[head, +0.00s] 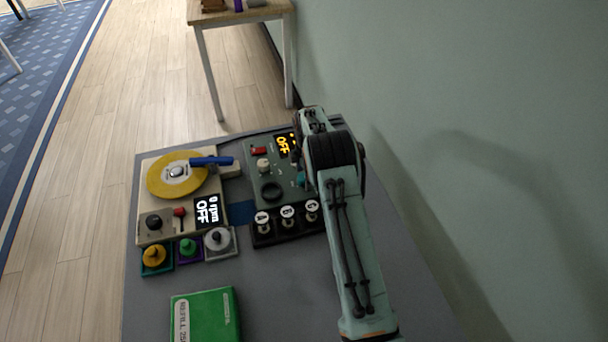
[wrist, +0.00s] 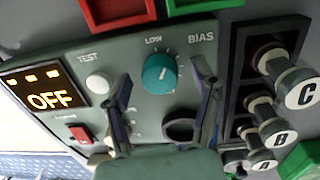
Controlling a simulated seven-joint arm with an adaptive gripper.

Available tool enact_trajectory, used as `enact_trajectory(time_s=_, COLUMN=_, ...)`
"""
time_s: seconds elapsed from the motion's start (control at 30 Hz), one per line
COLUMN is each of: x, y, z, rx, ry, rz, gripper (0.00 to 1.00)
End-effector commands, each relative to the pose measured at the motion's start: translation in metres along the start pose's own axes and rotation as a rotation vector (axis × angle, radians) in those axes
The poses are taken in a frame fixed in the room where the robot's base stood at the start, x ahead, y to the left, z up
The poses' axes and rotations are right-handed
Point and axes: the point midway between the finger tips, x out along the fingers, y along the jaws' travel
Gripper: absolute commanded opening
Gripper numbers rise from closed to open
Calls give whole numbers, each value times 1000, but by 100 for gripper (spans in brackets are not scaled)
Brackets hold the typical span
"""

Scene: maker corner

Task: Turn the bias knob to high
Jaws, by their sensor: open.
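The bias knob is a round teal knob (wrist: 159,73) on a grey-green panel (wrist: 75,55), with "LOW" printed above it and "BIAS" to its upper right. A small pale mark shows on the knob, but I cannot tell its exact setting. My gripper (wrist: 163,80) is open, with one finger on each side of the knob in the wrist view. I cannot tell whether the fingers touch it. In the head view my arm hides most of the panel's right side, and only an edge of the teal knob (head: 300,179) shows.
A screen (wrist: 46,92) reads "OFF". A white test button (wrist: 98,83), a red switch (wrist: 80,133) and a dark round socket (wrist: 182,130) share the panel. Plugs labelled A, B and C (wrist: 305,94) stand beside it. A yellow disc machine (head: 158,184) is to the left.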

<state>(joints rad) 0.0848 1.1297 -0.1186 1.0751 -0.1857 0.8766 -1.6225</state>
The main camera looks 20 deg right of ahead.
Motion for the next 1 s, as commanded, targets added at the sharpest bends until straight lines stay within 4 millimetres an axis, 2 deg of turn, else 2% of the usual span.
enact_trajectory(time_s=0.17, x=0, y=0, z=0, rx=0, ry=0, rz=0, gripper=62)
enact_trajectory(time_s=0.3, x=0, y=0, z=0, rx=0, ry=0, rz=0, gripper=18)
enact_trajectory(time_s=0.37, x=0, y=0, z=0, rx=0, ry=0, rz=0, gripper=0)
enact_trajectory(time_s=0.73, x=0, y=0, z=0, rx=32, ry=-2, rz=-1, gripper=0)
enact_trajectory(time_s=1.0, x=1, y=-1, z=0, rx=183, ry=-11, rz=-1, gripper=0)
